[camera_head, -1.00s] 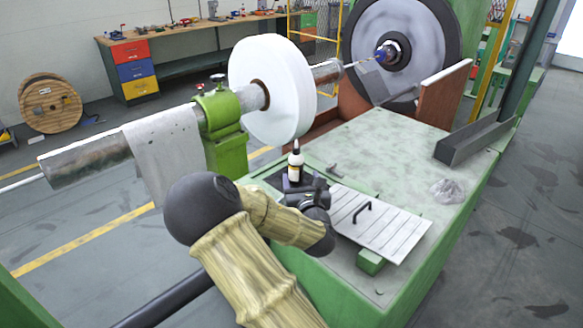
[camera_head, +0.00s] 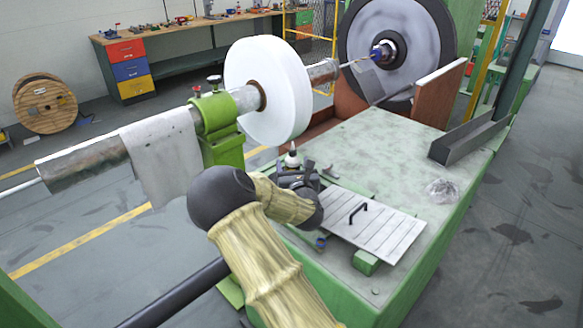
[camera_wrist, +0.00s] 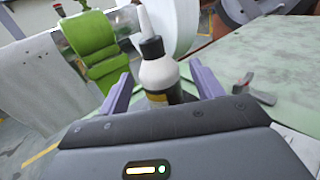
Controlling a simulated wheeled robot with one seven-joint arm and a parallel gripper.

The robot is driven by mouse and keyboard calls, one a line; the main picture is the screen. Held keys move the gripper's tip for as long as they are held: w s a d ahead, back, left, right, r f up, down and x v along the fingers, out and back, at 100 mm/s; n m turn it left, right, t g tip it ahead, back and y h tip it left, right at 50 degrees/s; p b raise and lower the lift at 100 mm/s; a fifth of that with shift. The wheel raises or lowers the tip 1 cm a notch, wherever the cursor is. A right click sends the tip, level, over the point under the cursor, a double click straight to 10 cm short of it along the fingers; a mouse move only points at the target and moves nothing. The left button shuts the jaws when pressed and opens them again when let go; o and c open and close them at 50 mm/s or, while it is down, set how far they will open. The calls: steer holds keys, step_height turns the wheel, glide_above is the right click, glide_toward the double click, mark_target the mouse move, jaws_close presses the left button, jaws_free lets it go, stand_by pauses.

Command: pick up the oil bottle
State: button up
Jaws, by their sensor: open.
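The oil bottle (camera_wrist: 158,76) is white with a black collar, a pale pointed nozzle and a dark, yellow-marked label. It stands upright on the green machine top (camera_head: 385,150). In the head view only the top of the bottle (camera_head: 292,157) shows above my gripper. My gripper (camera_wrist: 156,86) is open, with one purple finger on each side of the bottle in the wrist view. Gaps show between bottle and fingers, so I see no grip. The bottle's base is hidden behind the gripper body.
A slatted metal plate with a black handle (camera_head: 370,228) lies right of my gripper. A small dark metal tool (camera_wrist: 255,92) lies near the bottle. The white reel (camera_head: 268,92) and green clamp (camera_head: 218,128) stand close behind. A crumpled clear bag (camera_head: 441,191) lies farther right.

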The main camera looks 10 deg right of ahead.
mark_target(292, 159)
steer(key=w, duration=0.3)
steer(key=shift+w, duration=0.15)
steer(key=shift+c, duration=0.5)
steer(key=c, duration=1.1)
